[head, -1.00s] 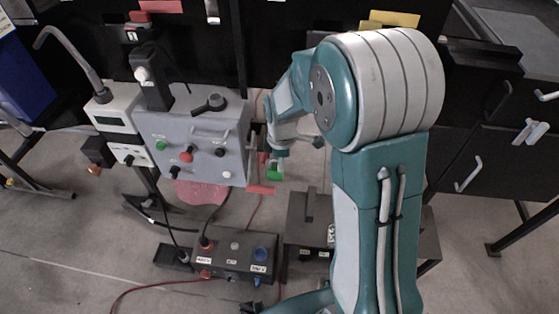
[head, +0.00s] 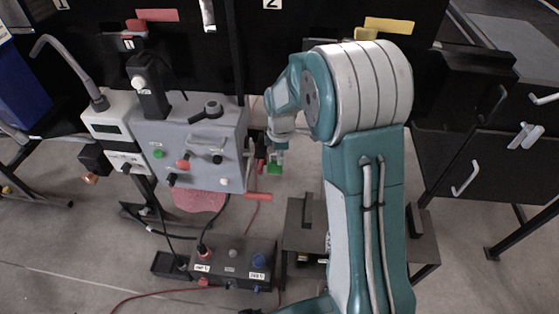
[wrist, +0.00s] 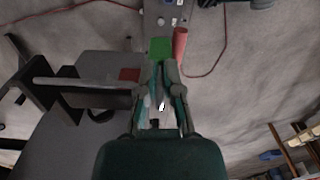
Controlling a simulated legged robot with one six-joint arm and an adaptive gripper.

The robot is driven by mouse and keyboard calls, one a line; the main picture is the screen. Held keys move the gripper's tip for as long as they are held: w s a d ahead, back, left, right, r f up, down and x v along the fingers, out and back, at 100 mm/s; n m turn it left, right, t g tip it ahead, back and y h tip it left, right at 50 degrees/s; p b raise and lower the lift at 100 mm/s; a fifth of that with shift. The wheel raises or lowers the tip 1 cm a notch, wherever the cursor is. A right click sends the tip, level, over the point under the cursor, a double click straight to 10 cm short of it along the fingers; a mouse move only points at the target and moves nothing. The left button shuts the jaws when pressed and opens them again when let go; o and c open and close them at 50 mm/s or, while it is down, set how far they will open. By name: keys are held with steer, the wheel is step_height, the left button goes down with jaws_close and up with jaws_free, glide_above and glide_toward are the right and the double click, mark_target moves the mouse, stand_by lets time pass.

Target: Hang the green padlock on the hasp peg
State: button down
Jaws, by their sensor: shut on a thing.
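The green padlock (head: 274,168) hangs below my gripper (head: 276,156) in the head view, just right of the grey control box (head: 190,148). In the wrist view the padlock (wrist: 160,47) shows as a green block at the tips of my gripper (wrist: 161,64), whose fingers are closed on it. The padlock's shackle is hidden or too small to make out. I cannot clearly pick out the hasp peg. Small fittings (head: 250,146) show at the right side of the box, and the padlock looks apart from them.
A red bar (head: 258,197) sits low at the box's right side; a red cylinder (wrist: 180,43) shows beside the padlock in the wrist view. A box with buttons (head: 232,262) stands on the floor below. A grey bar (wrist: 82,82) extends left of my fingers.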

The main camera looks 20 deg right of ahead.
steer(key=shift+w+d+f, duration=0.15)
steer(key=shift+w+d, duration=0.1)
steer(key=shift+w, duration=0.3)
steer(key=shift+w+d+f, duration=0.15)
steer(key=shift+w+d, duration=0.05)
steer(key=shift+w, duration=0.4)
steer(key=shift+w+d+f, duration=0.15)
steer(key=shift+w+d, duration=0.1)
steer(key=shift+w, duration=0.3)
steer(key=c, duration=0.7)
jaws_free()
